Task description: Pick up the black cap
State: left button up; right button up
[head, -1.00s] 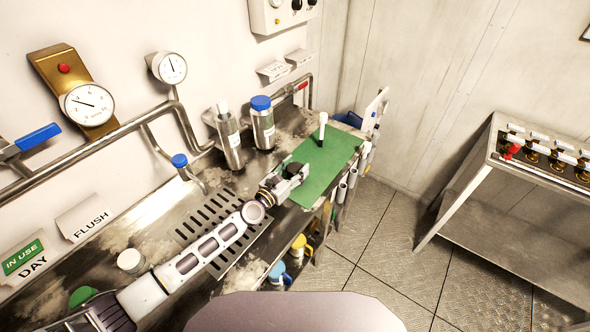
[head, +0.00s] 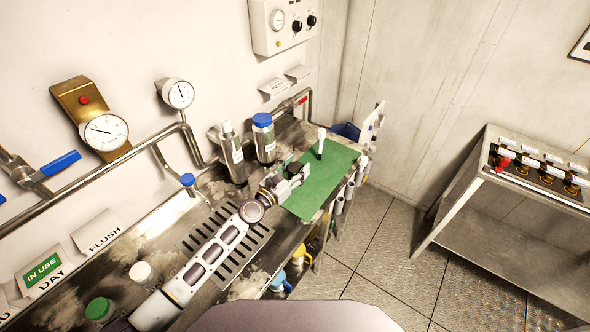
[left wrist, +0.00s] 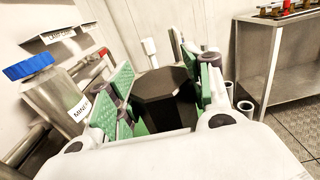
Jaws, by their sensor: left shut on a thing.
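The black cap (left wrist: 163,98) is a dark, faceted piece between the green-padded fingers of my left gripper (left wrist: 160,82) in the left wrist view. The gripper is shut on it. In the head view my left gripper (head: 297,171) is over the left end of the green mat (head: 324,186), and the cap is mostly hidden by the fingers. I cannot tell whether the cap touches the mat. My right gripper is not in view.
A white-topped upright piece (head: 321,143) stands on the mat. A blue-capped bottle (head: 264,138) and a steel bottle (head: 232,152) stand behind the gripper, by the wall pipe. A steel side table (head: 500,225) stands at the right, with open floor between.

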pick_arm(q)
jog(key=shift+r, duration=0.45)
jog(key=shift+a+r+p, duration=0.1)
jog(key=shift+r+p, duration=0.05)
jog(key=shift+p, duration=0.25)
jog(key=shift+a, duration=0.1)
